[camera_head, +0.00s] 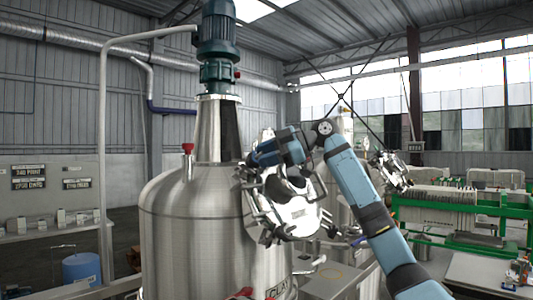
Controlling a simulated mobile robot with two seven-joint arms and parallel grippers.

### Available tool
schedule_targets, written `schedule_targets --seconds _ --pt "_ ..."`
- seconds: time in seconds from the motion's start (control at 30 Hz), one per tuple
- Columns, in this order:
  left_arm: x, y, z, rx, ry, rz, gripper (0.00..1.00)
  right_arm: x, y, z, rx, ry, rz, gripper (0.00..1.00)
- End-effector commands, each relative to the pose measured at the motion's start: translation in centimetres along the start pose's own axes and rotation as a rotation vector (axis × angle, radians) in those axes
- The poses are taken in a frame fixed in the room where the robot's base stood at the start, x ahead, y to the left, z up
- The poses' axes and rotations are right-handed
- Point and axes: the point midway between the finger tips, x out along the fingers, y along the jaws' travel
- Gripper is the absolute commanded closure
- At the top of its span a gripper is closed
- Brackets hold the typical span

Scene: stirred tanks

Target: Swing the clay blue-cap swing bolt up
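A steel tank with a clay label (277,291) stands in the middle. A round, bright metal hatch lid (297,217) shows at its right side, with several small clamp or bolt fittings around its edge. I cannot make out a blue cap on any of these bolts. My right arm comes in from the lower right and bends over the hatch. My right gripper (248,172) is at the hatch's upper left edge, in front of the tank wall. Its fingers are small and blend with the metal, so their opening and any contact are unclear. My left gripper is not in view.
A blue-grey motor (216,32) stands on the tank's neck, with a red-topped fitting (188,149) beside it. Another metal hatch fitting (394,171) shows behind my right arm. A green-framed filter press (450,215) stands at right, a blue drum (81,269) at lower left.

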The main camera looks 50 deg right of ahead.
Motion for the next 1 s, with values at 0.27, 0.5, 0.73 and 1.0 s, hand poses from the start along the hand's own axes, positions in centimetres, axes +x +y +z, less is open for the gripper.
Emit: schedule_targets --seconds 0.27,0.5,0.73,1.0 --pt "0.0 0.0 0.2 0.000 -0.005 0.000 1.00 -0.2 0.3 0.0 0.002 -0.001 0.009 0.63" --pt "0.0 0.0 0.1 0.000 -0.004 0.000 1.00 -0.3 0.4 0.0 0.001 0.000 0.012 0.63" --pt "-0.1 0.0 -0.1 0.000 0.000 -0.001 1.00 -0.4 0.4 -0.1 0.001 0.001 0.013 0.63" --pt "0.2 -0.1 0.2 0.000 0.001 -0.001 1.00 -2.4 0.3 -0.1 -0.001 0.001 0.016 0.63"
